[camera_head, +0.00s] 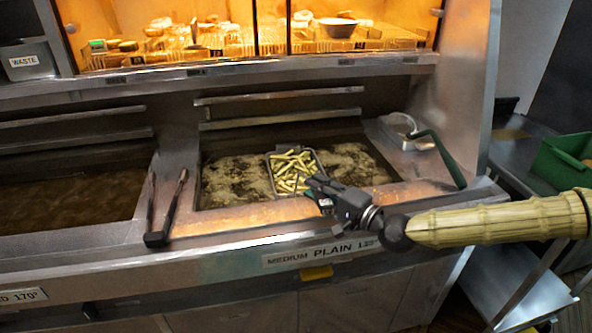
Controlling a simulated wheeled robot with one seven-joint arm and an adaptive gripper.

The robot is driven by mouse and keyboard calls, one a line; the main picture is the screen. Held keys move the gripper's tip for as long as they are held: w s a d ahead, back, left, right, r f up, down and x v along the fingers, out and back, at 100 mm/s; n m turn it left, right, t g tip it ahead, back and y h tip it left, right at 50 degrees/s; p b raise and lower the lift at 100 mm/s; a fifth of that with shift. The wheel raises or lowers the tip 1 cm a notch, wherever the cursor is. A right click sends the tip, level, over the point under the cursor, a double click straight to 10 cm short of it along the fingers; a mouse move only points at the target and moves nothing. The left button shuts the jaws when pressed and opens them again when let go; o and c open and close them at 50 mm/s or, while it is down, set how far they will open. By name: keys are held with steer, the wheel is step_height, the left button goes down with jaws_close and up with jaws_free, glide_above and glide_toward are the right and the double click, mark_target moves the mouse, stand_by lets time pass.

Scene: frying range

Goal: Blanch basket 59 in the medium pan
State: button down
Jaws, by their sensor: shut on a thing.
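The basket (271,157), full of pale cut fries (292,170), sits in the foaming oil of the medium pan (212,203). My gripper (322,190) is shut at the basket's near side, over the pan's front edge. It appears closed on the basket's handle, which it mostly hides. The basket's number cannot be read here.
A second pan of dark oil (65,195) lies at left, with dark handles (165,215) on the divider. A green-handled tool (440,150) rests at the pan's right. A lit glass cabinet (250,35) stands behind. A green crate (562,160) is at far right.

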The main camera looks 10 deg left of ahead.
steer(key=shift+r, duration=0.1)
step_height(320, 180, up, 19)
steer(key=p, duration=0.7)
stand_by(1.3)
